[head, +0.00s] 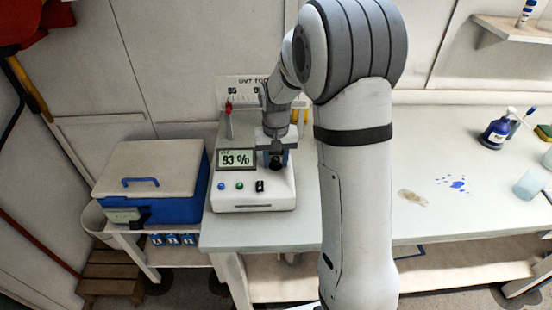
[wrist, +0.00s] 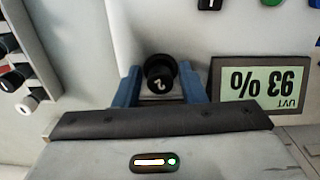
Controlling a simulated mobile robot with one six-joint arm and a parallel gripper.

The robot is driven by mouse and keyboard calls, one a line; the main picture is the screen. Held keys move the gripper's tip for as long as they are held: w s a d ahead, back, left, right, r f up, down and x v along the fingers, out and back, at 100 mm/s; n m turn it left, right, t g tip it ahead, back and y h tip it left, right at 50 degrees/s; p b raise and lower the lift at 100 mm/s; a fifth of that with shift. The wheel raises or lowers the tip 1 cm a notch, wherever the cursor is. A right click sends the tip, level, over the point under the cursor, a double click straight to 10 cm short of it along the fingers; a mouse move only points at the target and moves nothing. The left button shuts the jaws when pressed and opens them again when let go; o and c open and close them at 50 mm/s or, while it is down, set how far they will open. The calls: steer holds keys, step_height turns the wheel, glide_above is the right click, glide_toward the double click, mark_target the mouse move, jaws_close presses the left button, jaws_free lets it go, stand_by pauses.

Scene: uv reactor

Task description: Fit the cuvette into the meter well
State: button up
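The meter (head: 250,185) is a white box on the left end of the bench, and its screen reads 93 %. The screen also shows upside down in the wrist view (wrist: 262,83). The cuvette's round black cap (wrist: 160,80), marked 2, faces the wrist camera. My gripper (wrist: 160,88) has its blue fingers close on both sides of the cuvette and appears shut on it. In the head view my gripper (head: 276,155) is low over the right part of the meter. The cuvette's lower body and the well are hidden, so I cannot tell how deep it sits.
A rack with dark-capped and white-capped pieces (wrist: 22,85) is at the left of the wrist view. A blue cooler box (head: 150,185) stands left of the bench. The bench middle is mostly clear.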

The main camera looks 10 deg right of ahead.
mark_target(276, 160)
steer(key=shift+o, duration=1)
step_height(276, 160, up, 7)
steer(key=shift+r+b, duration=0.15)
steer(key=shift+b, duration=0.35)
steer(key=shift+r, duration=0.25)
steer(key=shift+s+r, duration=0.1)
steer(key=s+r+t, duration=0.1)
steer(key=s+r, duration=0.1)
steer(key=s, duration=1)
steer(key=s+r+n+t, duration=0.1)
steer(key=s+r+t, duration=0.1)
steer(key=s, duration=0.9)
steer(key=shift+s+d+r+n, duration=0.3)
steer(key=shift+s+d+r, duration=0.1)
steer(key=shift+r, duration=0.05)
